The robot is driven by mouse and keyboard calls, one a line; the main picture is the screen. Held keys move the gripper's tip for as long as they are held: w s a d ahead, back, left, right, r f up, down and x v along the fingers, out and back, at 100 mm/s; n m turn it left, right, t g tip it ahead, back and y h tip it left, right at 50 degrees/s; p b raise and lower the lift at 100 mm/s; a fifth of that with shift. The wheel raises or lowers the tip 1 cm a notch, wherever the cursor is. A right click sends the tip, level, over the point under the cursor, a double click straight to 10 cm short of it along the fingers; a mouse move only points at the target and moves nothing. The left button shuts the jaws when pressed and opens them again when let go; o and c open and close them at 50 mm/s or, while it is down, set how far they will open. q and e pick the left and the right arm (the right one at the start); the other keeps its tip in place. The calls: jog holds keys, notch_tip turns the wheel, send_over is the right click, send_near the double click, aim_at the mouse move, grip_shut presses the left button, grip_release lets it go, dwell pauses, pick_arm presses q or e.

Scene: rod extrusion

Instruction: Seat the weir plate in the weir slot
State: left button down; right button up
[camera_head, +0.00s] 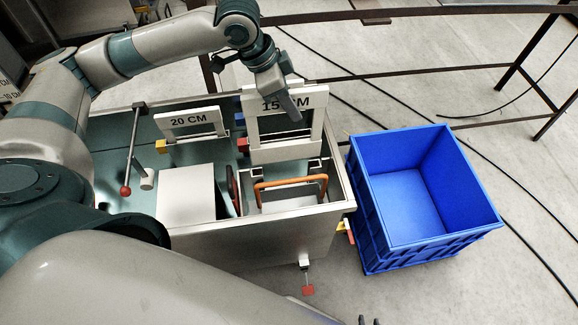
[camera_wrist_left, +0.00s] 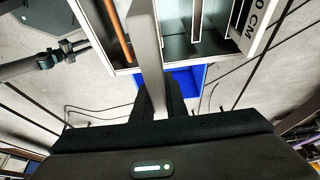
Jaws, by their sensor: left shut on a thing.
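The white weir plate (camera_head: 285,153), marked 15 CM, is upright over the right part of the grey tank (camera_head: 290,235). My left gripper (camera_head: 292,108) is shut on its upper edge and covers part of the label. In the left wrist view the plate shows nearly edge-on as a pale strip (camera_wrist_left: 146,45) running to the fingers. Slot brackets (camera_head: 318,166) show just below the plate's lower edge; I cannot tell whether the plate touches them. Two dark tips, seemingly my right gripper (camera_head: 369,321), show apart at the bottom edge.
A second plate marked 20 CM (camera_head: 190,121) stands at the tank's back left. A white block (camera_head: 186,192) and an orange handle (camera_head: 290,182) are in the tank. An empty blue crate (camera_head: 436,239) stands right of it. A red-knobbed lever (camera_head: 126,190) rises at left.

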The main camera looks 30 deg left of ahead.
pick_arm(q)
send_over(291, 158)
jog(key=f, duration=1.2)
jog(key=shift+w+a+f+p, duration=0.2)
jog(key=shift+w+f+p, duration=0.05)
jog(key=shift+w+p, duration=0.1)
jog(key=shift+f, duration=0.9)
notch_tip(291, 158, down, 3)
jog(key=shift+r, duration=0.1)
pick_arm(e)
jog(key=shift+a+r+t, duration=0.3)
jog(key=shift+a+r, duration=0.25)
jog(key=shift+a, duration=0.05)
pick_arm(q)
jog(key=shift+f, duration=0.25)
